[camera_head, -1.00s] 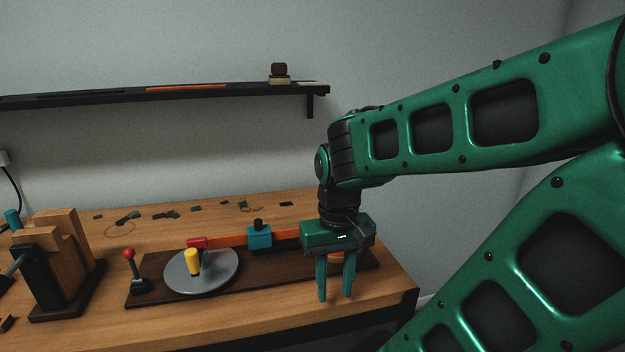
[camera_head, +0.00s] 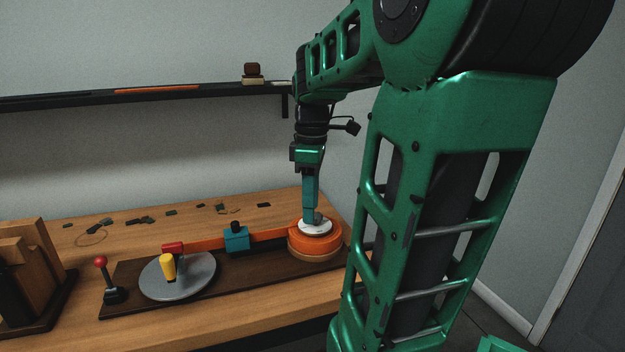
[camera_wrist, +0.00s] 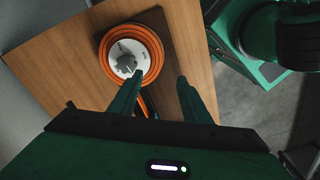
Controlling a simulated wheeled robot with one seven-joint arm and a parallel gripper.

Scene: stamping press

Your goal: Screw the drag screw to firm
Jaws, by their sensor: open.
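The drag screw looks to be the small grey knob (camera_wrist: 126,62) on a white dial (camera_wrist: 117,52) at the middle of the orange spool (camera_wrist: 104,46). In the head view the knob (camera_head: 318,218) sits on top of the spool (camera_head: 314,243), at the right end of the dark base board. My gripper (camera_head: 311,208) points down over the dial. In the wrist view my gripper (camera_wrist: 160,77) is open, with nothing between its fingers. One fingertip overlaps the dial's edge beside the knob; the other is off to the right. I cannot tell whether the finger touches.
An orange strip (camera_head: 270,236) runs left from the spool through a teal block (camera_head: 236,239) to a red piece (camera_head: 173,248). A grey disc (camera_head: 195,284) with a yellow handle and a red-topped lever (camera_head: 101,263) stand left. Flat scraps lie behind.

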